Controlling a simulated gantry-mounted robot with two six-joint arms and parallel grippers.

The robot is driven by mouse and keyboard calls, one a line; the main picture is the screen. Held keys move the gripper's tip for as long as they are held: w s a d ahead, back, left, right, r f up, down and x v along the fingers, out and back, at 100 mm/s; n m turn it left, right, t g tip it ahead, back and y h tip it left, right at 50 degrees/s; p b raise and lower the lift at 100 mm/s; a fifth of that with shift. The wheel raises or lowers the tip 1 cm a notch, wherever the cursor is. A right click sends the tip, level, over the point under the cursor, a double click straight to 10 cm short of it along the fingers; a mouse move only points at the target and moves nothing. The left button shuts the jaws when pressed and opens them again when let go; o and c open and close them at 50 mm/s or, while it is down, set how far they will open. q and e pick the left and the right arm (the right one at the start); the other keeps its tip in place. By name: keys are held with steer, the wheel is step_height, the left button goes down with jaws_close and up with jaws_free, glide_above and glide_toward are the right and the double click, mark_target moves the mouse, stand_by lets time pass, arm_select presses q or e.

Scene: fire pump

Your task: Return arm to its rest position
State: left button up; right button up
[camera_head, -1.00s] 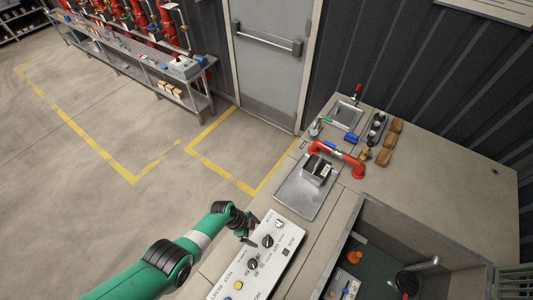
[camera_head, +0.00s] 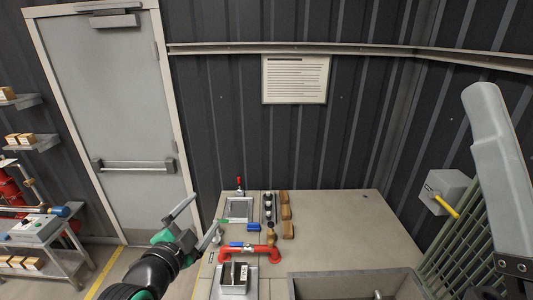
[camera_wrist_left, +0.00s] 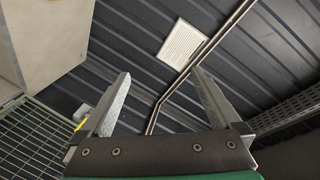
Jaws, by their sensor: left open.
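My left gripper (camera_head: 194,222) is open and empty in the head view, raised at the left edge of the workbench (camera_head: 340,222). Its two grey fingers stand apart and point up and to the right. In the left wrist view its spread fingers (camera_wrist_left: 155,105) have nothing between them, with the dark corrugated wall behind. A large grey finger-like part at the right edge of the head view looks like my right gripper (camera_head: 500,165), close to the camera. Its other finger does not show, so its opening cannot be told.
A red pipe (camera_head: 250,254), a metal frame (camera_head: 240,210) and brown blocks (camera_head: 286,212) are on the bench. A sink-like basin (camera_head: 340,275) is in front. A grey door (camera_head: 112,110) is at the left, a notice (camera_head: 295,79) on the wall, and a green mesh (camera_head: 465,245) at the right.

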arm_select(q)
steer(key=s+r+n+t, duration=0.1)
steer(key=s+r+t, duration=0.15)
steer(key=r, duration=0.55)
steer(key=s+r+n+t, duration=0.1)
steer(key=s+r+t, duration=0.15)
steer(key=r, duration=0.45)
steer(key=s+a+r+n+t, duration=0.1)
steer(key=s+r+n+t, duration=0.2)
steer(key=s+r+n, duration=0.2)
steer(key=s+a+r+n+t+y, duration=0.1)
steer(key=s+r+n+t, duration=0.2)
steer(key=s+r, duration=0.8)
steer(key=s+n, duration=0.2)
steer(key=s, duration=0.1)
steer(key=shift+s+a+r+t, duration=0.25)
steer(key=shift+a+r+t, duration=0.05)
steer(key=shift+r, duration=0.1)
